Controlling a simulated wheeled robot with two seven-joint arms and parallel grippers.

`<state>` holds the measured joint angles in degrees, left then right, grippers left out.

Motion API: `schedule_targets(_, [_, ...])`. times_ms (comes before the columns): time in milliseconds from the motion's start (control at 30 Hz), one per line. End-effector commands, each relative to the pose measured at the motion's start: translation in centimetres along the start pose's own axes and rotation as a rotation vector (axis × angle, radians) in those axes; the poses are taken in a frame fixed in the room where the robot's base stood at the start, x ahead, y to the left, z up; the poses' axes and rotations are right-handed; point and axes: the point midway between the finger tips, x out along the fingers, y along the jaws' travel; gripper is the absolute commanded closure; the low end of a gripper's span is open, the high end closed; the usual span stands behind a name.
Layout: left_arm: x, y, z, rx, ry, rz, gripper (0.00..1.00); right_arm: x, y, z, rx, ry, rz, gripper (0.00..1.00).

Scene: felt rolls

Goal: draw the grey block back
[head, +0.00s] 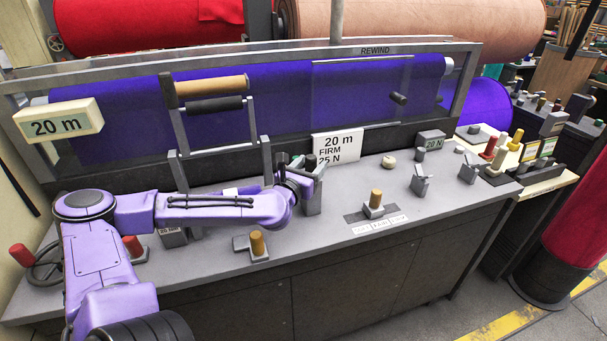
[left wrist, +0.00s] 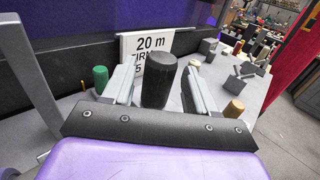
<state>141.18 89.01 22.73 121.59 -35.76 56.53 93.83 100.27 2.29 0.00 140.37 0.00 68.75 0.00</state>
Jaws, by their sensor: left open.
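My left gripper (head: 304,168) is open over the console, in front of the 20 m FIRM card. In the left wrist view its two grey fingers (left wrist: 158,88) stand either side of a dark upright knob (left wrist: 158,80), with gaps showing. A grey block (head: 312,202) stands just below the gripper in the head view, partly covered by it. Other grey blocks stand on the console, one with a wooden knob (head: 374,206) on a dark slot plate and one beside another wooden knob (head: 257,243). I cannot tell which block is meant. My right gripper is not in view.
The white card (head: 338,146) stands behind the gripper. A metal frame with a wooden-handled bar (head: 212,86) rises at its left, before the purple felt (head: 285,90). A cream knob (head: 389,162) and grey levers (head: 420,182) stand to the right.

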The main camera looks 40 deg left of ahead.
Motion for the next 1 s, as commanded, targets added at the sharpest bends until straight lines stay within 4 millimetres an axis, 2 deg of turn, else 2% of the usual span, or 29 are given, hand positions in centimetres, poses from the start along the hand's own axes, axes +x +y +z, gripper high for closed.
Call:
schedule_targets(233, [-4.3,-0.1,0.2,-0.010,0.000,0.001,0.43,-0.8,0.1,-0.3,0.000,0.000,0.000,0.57])
schedule_targets(400, [-7.4,-0.2,-0.2,-0.006,0.002,-0.001,0.43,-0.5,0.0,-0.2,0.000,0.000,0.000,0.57])
schedule_targets(500, [-8.6,-0.2,-0.1,-0.003,0.000,-0.002,0.43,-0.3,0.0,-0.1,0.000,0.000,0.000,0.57])
schedule_targets(633, [-9.2,-0.2,0.0,0.000,-0.001,-0.002,0.43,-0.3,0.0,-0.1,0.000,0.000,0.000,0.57])
schedule_targets(1000, [-9.2,-0.2,0.1,0.000,-0.001,-0.003,0.43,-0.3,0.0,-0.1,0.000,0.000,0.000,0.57])
